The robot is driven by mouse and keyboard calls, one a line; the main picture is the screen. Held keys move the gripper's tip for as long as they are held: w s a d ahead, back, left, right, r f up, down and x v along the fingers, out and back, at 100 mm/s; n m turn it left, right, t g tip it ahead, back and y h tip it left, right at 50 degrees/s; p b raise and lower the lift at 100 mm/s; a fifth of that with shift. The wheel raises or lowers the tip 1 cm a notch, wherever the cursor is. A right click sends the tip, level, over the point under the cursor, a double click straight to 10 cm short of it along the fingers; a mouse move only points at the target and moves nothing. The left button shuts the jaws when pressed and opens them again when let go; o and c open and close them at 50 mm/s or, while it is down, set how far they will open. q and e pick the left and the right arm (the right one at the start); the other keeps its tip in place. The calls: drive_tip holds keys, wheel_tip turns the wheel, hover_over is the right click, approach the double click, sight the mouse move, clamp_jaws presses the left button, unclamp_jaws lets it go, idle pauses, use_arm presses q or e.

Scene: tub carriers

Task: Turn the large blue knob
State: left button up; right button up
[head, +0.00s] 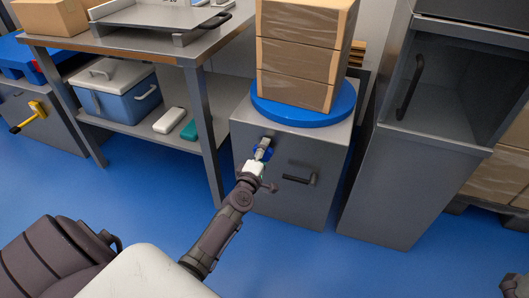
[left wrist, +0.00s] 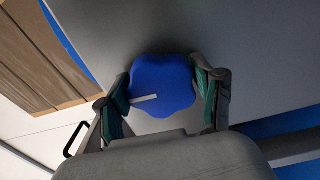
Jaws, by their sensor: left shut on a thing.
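The large blue knob (left wrist: 165,82) is on the front of a grey cabinet (head: 320,205). In the left wrist view it has a lobed edge and a white pointer line toward the left. My left gripper (head: 262,152) reaches the cabinet's front; its two green-padded fingers (left wrist: 160,93) are shut on the knob, one on each side. In the head view the gripper hides most of the knob, and a little blue (head: 269,154) shows beside the fingers.
A blue round turntable (head: 300,112) on the cabinet bears stacked cardboard boxes (head: 300,55). A black handle (head: 300,180) sticks out right of the knob. A workbench (head: 205,125) with a blue cooler (head: 118,95) stands left, an open grey cabinet (head: 400,175) right. The blue floor in front is clear.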

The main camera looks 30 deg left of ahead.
use_arm(q)
drive_tip(key=o, duration=1.1)
drive_tip(key=shift+o, duration=0.2)
drive_tip(key=shift+s, duration=0.1)
drive_tip(key=v, duration=1.2)
